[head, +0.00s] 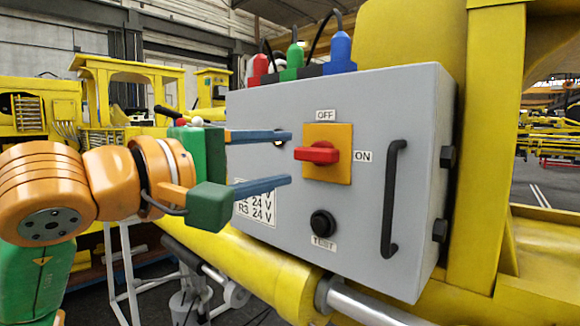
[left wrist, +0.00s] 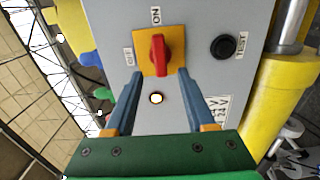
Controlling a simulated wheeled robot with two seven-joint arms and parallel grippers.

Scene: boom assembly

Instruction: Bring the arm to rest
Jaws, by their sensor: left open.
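A grey control box (head: 375,90) fills the middle of the head view. Its red rotary switch (head: 317,154) sits on a yellow plate (head: 344,140), with OFF above and ON to the right. The switch handle lies level, in line with ON; it also shows in the left wrist view (left wrist: 158,54). My left gripper (head: 290,159) is open and empty, its blue fingers pointing at the switch from the left. In the left wrist view my gripper (left wrist: 160,74) has its fingertips spread near the plate's lower corners. A small bright lamp (left wrist: 156,98) shows between the fingers. My right gripper is not in view.
A black TEST button (head: 322,223) and a black handle (head: 393,198) stand out from the box front. Red, green and blue connectors (head: 340,50) with cables rise from its top. A yellow boom tube (head: 255,275) runs below, and a yellow post (head: 485,150) stands at the right.

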